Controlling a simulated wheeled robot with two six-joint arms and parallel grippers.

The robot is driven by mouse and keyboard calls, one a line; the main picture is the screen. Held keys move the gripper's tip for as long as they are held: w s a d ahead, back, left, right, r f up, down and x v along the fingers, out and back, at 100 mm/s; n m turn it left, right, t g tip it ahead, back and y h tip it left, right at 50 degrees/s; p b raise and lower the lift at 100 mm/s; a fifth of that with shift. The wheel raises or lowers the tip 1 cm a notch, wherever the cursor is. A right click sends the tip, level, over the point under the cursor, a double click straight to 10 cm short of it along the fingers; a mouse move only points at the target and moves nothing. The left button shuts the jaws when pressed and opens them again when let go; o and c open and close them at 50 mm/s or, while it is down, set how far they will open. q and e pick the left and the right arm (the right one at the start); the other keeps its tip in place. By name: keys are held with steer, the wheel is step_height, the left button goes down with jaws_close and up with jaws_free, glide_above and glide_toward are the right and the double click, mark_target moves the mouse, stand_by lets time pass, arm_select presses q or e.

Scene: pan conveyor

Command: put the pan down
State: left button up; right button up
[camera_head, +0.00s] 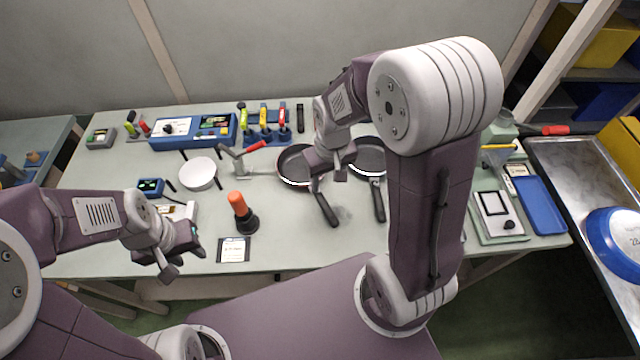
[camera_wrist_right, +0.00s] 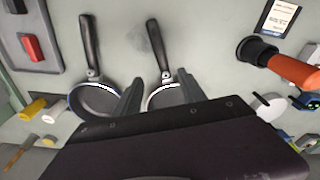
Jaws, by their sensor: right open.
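Two dark frying pans stand side by side on the pale green table, the left pan (camera_head: 293,168) and the right pan (camera_head: 370,158), handles toward me. My right gripper (camera_head: 328,180) is open above the left pan, partly covering it. In the right wrist view the left pan (camera_wrist_right: 163,98) shows between the spread fingers (camera_wrist_right: 160,95), its handle clear of them; the other pan (camera_wrist_right: 95,100) is outside them. I cannot see any finger gripping a pan. My left gripper (camera_head: 182,258) hangs empty over the table's front edge; its jaw opening is unclear.
A rack of colored tools (camera_head: 264,125) is behind. A blue tray (camera_head: 540,205) and a metal conveyor (camera_head: 575,165) are at the right.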

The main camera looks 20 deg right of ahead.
mark_target(321, 198)
steer(key=w+f, duration=0.1)
steer(key=w+a+f+g+p, duration=0.1)
steer(key=shift+w+f, duration=0.2)
steer(key=shift+f, duration=0.15)
steer(key=f, duration=0.3)
steer(key=shift+s+f, duration=0.25)
steer(key=shift+w+f, duration=0.15)
steer(key=shift+f, duration=0.2)
steer(key=f, duration=0.4)
steer(key=shift+s+d, duration=0.15)
steer(key=shift+s, duration=0.1)
steer(key=shift+w+f, duration=0.15)
steer(key=shift+f, duration=0.3)
jaws_close()
